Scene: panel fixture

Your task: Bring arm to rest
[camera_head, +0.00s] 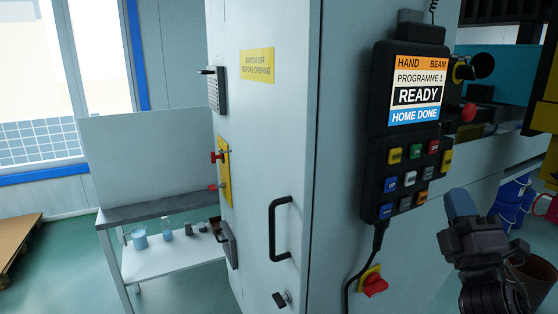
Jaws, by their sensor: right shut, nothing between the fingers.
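My right gripper (462,204) shows at the lower right, pointing up, with its arm coming in from the bottom edge. It is shut and empty. It stands to the right of the black hand pendant (380,95) and appears apart from it. The pendant hangs on the grey cabinet (345,45). Its screen (417,90) reads "HAND BEAM", "PROGRAMME 1", "READY" and "HOME DONE". Coloured buttons sit below the screen. My left gripper is not in view.
The cabinet has a black door handle (271,228), red switches on a yellow plate (224,172) and a red knob (374,285). A metal bench (150,211) stands at the left. Blue buckets (508,200) and a brown bin (541,277) stand at the right.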

